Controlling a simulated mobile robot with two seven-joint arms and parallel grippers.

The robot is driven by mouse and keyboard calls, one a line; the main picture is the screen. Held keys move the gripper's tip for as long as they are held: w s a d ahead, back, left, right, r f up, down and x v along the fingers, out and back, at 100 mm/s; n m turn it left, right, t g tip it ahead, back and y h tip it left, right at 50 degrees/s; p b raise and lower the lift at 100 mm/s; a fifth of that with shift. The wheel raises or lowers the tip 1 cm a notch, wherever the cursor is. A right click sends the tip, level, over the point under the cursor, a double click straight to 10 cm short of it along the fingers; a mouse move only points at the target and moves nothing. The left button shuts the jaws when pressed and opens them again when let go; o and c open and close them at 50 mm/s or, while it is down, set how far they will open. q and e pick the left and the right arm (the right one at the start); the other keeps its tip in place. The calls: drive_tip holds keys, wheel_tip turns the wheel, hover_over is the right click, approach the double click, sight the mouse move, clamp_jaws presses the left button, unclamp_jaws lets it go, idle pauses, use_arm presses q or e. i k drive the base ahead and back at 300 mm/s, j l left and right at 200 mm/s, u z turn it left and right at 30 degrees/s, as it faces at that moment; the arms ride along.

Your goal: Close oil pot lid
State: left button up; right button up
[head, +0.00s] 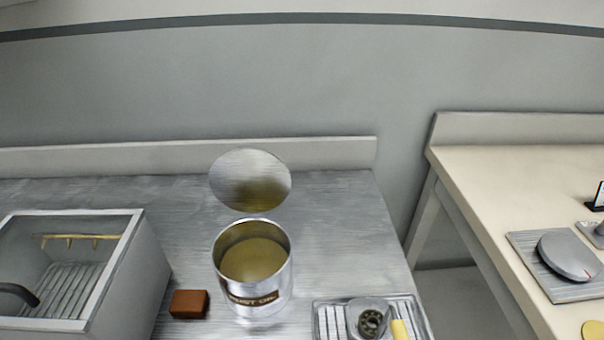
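The oil pot (283,285) is a shiny metal cylinder standing on the steel counter, with a dark label that ends in "OIL" on its front. Yellowish oil or an oil-coloured inside shows through its open top. Its round metal lid (250,178) stands raised behind the far rim, facing me, with a yellowish reflection on its lower part. Neither of my grippers shows in the head view.
A red-brown block (188,304) lies left of the pot. A ribbed metal tray (327,320) with small items sits to its right. A separate beige table (500,200) stands right, past a gap.

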sight(247, 179)
drive_tip(key=i+j+z, duration=0.25)
drive_tip(key=i, duration=0.2)
drive_tip(key=i+j+z, duration=0.2)
drive_tip(key=i+j, duration=0.15)
drive_tip(key=i, duration=0.1)
